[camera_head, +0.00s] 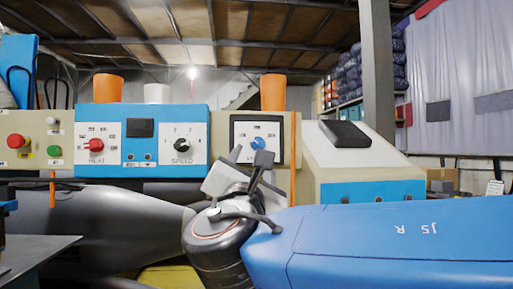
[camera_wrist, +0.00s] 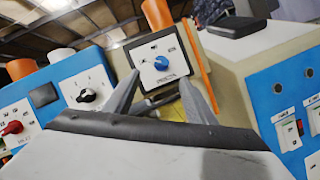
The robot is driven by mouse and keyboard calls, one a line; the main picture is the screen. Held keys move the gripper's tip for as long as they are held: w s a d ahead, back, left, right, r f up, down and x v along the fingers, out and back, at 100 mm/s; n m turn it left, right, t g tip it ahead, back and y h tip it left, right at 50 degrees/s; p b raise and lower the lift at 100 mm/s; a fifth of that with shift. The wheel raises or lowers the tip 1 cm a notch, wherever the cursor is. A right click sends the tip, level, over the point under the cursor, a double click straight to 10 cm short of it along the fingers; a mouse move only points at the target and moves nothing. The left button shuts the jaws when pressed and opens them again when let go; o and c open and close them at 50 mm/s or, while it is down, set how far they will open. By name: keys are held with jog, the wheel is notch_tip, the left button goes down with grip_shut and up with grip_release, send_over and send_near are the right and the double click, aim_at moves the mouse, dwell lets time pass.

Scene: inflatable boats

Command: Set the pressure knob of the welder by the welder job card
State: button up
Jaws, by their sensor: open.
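The welder has a blue panel (camera_head: 152,113) with a red HEAT knob (camera_head: 96,145) and a black SPEED knob (camera_head: 181,145). To the right, a white plate carries a blue knob (camera_head: 258,143), which also shows in the wrist view (camera_wrist: 161,63); its label is partly hidden in the head view and too blurred to read in the wrist view. My gripper (camera_head: 262,161) is open and empty, in front of and below the blue knob. In the wrist view, my gripper (camera_wrist: 158,76) has its fingers on either side of the knob's plate, apparently short of touching. I cannot make out a job card.
A sloped beige and blue cabinet (camera_head: 375,167) stands right of the knob plate. An orange strip (camera_head: 293,160) runs down beside the plate. Red and green buttons (camera_head: 54,151) are at far left. A grey inflatable tube (camera_head: 115,220) lies below the panels.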

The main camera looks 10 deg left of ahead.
aim_at(257, 144)
jog(key=x, duration=1)
jog(key=shift+w, duration=0.2)
jog(key=shift+r, duration=0.1)
jog(key=c, duration=1)
